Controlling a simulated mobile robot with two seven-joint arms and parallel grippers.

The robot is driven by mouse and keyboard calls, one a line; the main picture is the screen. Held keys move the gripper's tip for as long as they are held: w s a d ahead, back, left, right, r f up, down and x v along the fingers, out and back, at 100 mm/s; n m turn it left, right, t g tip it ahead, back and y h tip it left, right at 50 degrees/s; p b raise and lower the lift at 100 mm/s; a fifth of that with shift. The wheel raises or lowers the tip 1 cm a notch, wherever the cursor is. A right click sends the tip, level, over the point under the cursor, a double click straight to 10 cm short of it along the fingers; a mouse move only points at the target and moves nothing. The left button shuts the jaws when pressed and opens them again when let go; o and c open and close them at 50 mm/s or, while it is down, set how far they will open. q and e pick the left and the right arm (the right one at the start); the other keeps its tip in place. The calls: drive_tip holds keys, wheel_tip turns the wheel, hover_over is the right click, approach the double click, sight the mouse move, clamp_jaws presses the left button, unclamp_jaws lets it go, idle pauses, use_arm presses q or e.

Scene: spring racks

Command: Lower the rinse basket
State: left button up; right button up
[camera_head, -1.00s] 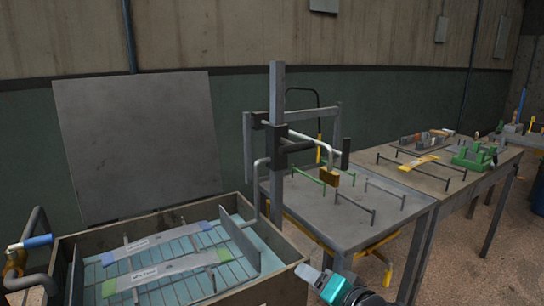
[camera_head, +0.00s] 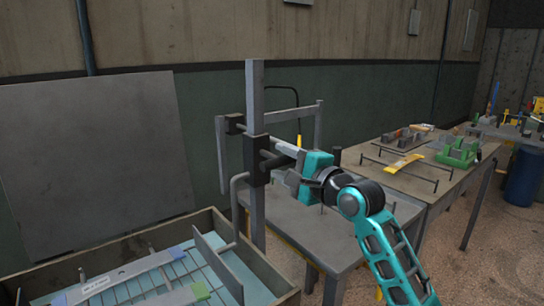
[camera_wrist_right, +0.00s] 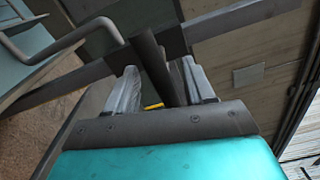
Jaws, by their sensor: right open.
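The rinse basket (camera_head: 228,268) is at the lower left of the head view, at the water in the tank, with a wire grid and an upright grey side plate. A bent grey rod (camera_head: 236,200) runs from it up to a dark carriage (camera_head: 256,165) on a square post (camera_head: 256,90). My right gripper (camera_head: 284,160) is open at the carriage's dark handle. In the right wrist view the dark handle (camera_wrist_right: 150,60) lies between the open fingers; contact cannot be told. My left gripper is not in view.
A large grey panel (camera_head: 90,165) stands behind. A metal table (camera_head: 300,225) is right of the post, and a longer bench (camera_head: 400,185) with racks and green blocks lies beyond.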

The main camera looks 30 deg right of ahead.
sight(272, 154)
drive_tip(key=shift+w+a, duration=0.15)
drive_tip(key=shift+w, duration=2.05)
clamp_jaws()
